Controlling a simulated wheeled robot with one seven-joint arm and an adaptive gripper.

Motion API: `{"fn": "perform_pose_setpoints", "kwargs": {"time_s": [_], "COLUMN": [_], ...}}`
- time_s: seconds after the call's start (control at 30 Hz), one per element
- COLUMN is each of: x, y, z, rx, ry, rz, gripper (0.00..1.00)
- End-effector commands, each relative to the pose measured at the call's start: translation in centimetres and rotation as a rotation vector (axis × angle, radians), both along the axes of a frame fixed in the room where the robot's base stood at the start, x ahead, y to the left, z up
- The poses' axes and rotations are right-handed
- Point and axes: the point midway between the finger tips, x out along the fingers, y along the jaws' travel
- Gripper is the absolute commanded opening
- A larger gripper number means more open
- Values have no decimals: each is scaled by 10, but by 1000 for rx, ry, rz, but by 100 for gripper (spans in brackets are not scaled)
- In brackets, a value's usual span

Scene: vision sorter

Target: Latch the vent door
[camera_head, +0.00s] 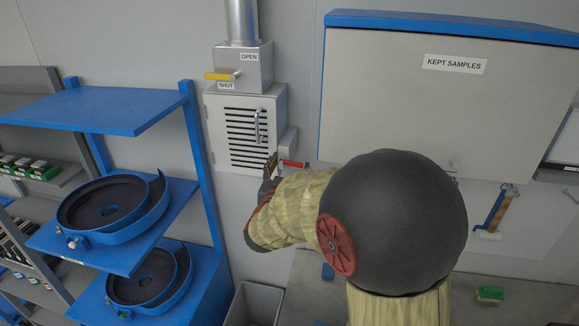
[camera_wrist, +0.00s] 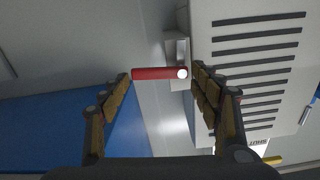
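The vent door (camera_head: 229,138) is the slatted grey front of a wall box below a metal duct. It looks closed against the box, with a pale handle (camera_head: 257,127) on it. A red latch lever (camera_head: 293,163) sticks out sideways at the box's lower right. My gripper (camera_head: 270,164) is in front of the box's lower right corner, just left of the lever in the head view. In the wrist view, the red lever (camera_wrist: 155,73) lies across the gap between my open fingers (camera_wrist: 160,78), and the slatted door (camera_wrist: 250,60) is at right. Contact with the lever cannot be told.
A yellow lever (camera_head: 218,76) sits above the vent box between OPEN and SHUT labels. A blue shelf rack (camera_head: 195,150) with round bowls stands at left. A KEPT SAMPLES cabinet (camera_head: 400,100) hangs at right. A grey bin (camera_head: 254,303) is below.

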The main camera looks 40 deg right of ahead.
Motion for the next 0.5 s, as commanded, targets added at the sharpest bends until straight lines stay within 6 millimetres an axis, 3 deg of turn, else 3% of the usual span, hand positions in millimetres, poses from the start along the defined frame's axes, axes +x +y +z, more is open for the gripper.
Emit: {"fn": "perform_pose_setpoints", "kwargs": {"time_s": [0.5], "x": [0], "y": [0], "z": [0], "rx": [0], "ry": [0], "rz": [0], "gripper": [32]}}
